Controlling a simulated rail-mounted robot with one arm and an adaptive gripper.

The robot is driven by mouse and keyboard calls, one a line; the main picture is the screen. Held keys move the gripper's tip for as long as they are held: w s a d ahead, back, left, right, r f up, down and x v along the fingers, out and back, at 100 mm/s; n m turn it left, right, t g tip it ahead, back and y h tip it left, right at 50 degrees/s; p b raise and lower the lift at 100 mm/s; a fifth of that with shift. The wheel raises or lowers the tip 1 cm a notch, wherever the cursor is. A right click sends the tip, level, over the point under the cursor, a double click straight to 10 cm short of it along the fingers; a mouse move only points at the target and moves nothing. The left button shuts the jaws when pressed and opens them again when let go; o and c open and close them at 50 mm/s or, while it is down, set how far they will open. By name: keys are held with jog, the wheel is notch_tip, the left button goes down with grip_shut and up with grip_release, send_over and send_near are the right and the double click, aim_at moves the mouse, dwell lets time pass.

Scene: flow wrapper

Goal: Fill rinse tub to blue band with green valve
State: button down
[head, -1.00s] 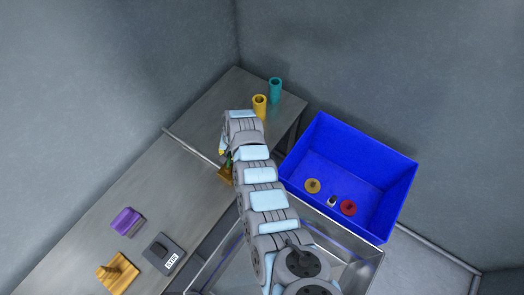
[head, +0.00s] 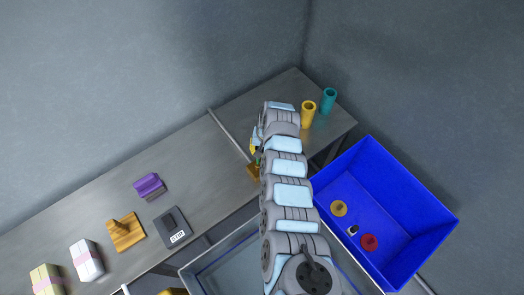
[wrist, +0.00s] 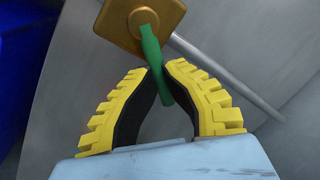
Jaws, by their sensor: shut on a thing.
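The green valve handle (wrist: 150,48) rises from a square brass-coloured base (wrist: 122,20) in the wrist view. My gripper (wrist: 165,72) has yellow ribbed fingers with black pads, and they are shut on the lower part of the green handle. In the head view my gripper (head: 256,146) is partly hidden by my arm, beside the brass base (head: 252,171) at the bench edge. The steel rinse tub (head: 215,262) lies below the bench, partly covered by my arm.
A blue bin (head: 400,192) with several small parts stands at right. A yellow cup (head: 308,116) and a teal cup (head: 329,101) stand at the back. A purple block (head: 149,186), wooden stamp (head: 125,233) and dark box (head: 172,228) sit on the left bench (head: 95,205).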

jog(key=shift+f, duration=0.1)
jog(key=c, duration=1.1)
grip_release()
jog(key=shift+o, duration=0.2)
jog(key=shift+r, duration=0.25)
jog(key=shift+d+r, duration=0.1)
jog(key=shift+r, duration=0.7)
notch_tip(320, 180, up, 10)
jog(key=d, duration=0.2)
jog(key=shift+f, duration=0.1)
